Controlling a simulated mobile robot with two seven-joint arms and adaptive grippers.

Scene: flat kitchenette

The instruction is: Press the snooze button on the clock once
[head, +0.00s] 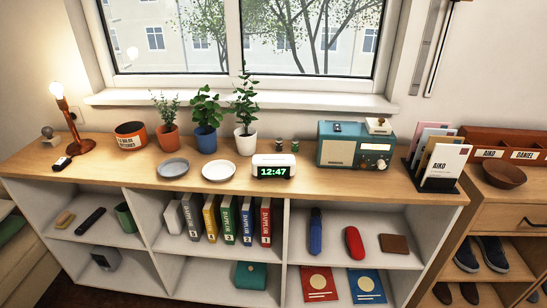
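A small white clock (263,161) with rounded ends stands on the wooden top of the shelf unit, near the middle of the head view. Its dark face shows 12:47 in green digits and points toward me. Its upper surface is visible, but the snooze button is too small to make out clearly. Nothing touches the clock. Neither of my grippers is in the head view.
A white plate (219,171) and a grey plate (173,168) lie left of the clock. Potted plants (206,139) stand behind them. Two small dark jars (294,146) stand behind the clock. A teal radio (340,153) stands right. The shelf top's front edge is clear.

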